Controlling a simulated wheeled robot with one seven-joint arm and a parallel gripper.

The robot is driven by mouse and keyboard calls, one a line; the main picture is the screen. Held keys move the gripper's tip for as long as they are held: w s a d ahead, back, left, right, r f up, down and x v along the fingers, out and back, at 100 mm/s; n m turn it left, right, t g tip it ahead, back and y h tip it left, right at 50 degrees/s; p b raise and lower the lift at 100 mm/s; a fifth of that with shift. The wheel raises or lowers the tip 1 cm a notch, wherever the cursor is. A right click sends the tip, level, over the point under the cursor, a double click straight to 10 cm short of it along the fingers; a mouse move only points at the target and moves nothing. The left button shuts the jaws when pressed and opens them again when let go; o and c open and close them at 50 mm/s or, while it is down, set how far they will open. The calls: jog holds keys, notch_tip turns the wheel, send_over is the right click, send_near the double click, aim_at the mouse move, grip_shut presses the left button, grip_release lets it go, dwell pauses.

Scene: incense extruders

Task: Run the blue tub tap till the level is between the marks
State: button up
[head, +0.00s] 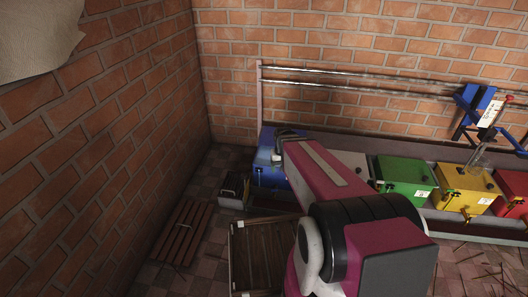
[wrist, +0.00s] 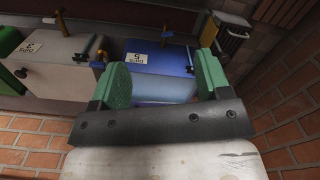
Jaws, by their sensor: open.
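The blue tub (head: 268,160) stands at the left end of the tub row, partly behind my arm. The wrist view, turned upside down, shows the blue tub (wrist: 150,58) with a white label. A brass-coloured tap (wrist: 167,34) sits on its front side, beyond my fingertips. A small dark fitting (wrist: 190,64) is near the right finger. I cannot make out level marks or a liquid level.
A white tub (wrist: 55,58) stands beside the blue one. Green (head: 405,178), yellow (head: 465,188) and red (head: 512,190) tubs follow to the right. A brick wall stands close on the left.

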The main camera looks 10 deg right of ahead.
send_over(274, 192)
notch_tip(274, 192, down, 20)
jog(key=shift+n, duration=0.4)
jog(key=f, duration=1.1)
jog(key=shift+w, duration=0.3)
